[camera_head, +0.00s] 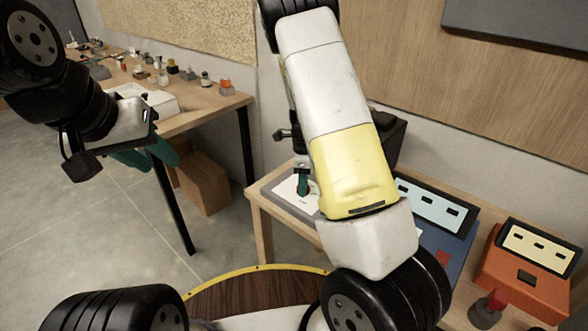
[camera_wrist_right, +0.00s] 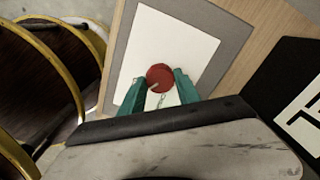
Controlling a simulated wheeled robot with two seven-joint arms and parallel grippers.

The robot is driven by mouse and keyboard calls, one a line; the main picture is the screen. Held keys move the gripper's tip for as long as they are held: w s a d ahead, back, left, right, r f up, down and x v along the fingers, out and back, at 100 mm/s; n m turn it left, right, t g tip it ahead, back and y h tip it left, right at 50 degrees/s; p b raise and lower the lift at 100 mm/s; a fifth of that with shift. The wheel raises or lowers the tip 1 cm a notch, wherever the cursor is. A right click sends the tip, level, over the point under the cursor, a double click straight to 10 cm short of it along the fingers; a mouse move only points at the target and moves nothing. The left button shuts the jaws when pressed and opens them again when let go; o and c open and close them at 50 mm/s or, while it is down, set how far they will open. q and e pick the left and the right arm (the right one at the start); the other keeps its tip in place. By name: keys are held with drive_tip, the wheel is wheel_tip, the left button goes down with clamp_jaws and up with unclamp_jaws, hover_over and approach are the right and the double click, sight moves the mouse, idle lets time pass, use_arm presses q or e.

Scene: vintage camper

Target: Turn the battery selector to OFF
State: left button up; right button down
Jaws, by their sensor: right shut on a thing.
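The battery selector shows in the right wrist view as a round red knob (camera_wrist_right: 159,76) with a pale mark at its lower edge. It sits on a white plate (camera_wrist_right: 187,38) on a grey panel. My right gripper (camera_wrist_right: 161,90) has its green fingers on both sides of the knob's near part, shut on it. In the head view my right gripper (camera_head: 303,184) points down at the white plate (camera_head: 284,190), and the knob is hidden there. My left gripper (camera_head: 148,158) hangs at the left, its green fingers apart and empty, away from the selector. I cannot read any position label.
The small wooden table (camera_head: 262,222) also holds a blue unit with a light screen (camera_head: 434,204) and an orange unit (camera_head: 513,287). A workbench (camera_head: 200,112) with small items stands behind my left gripper.

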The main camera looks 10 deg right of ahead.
drive_tip(key=n, duration=1.2)
drive_tip(key=shift+d+n, duration=0.1)
drive_tip(key=shift+n, duration=0.3)
drive_tip(key=n, duration=1.1)
drive_tip(key=shift+n, duration=0.4)
drive_tip(key=c, duration=0.9)
unclamp_jaws()
drive_tip(key=shift+o, duration=0.2)
drive_tip(key=shift+r, duration=0.15)
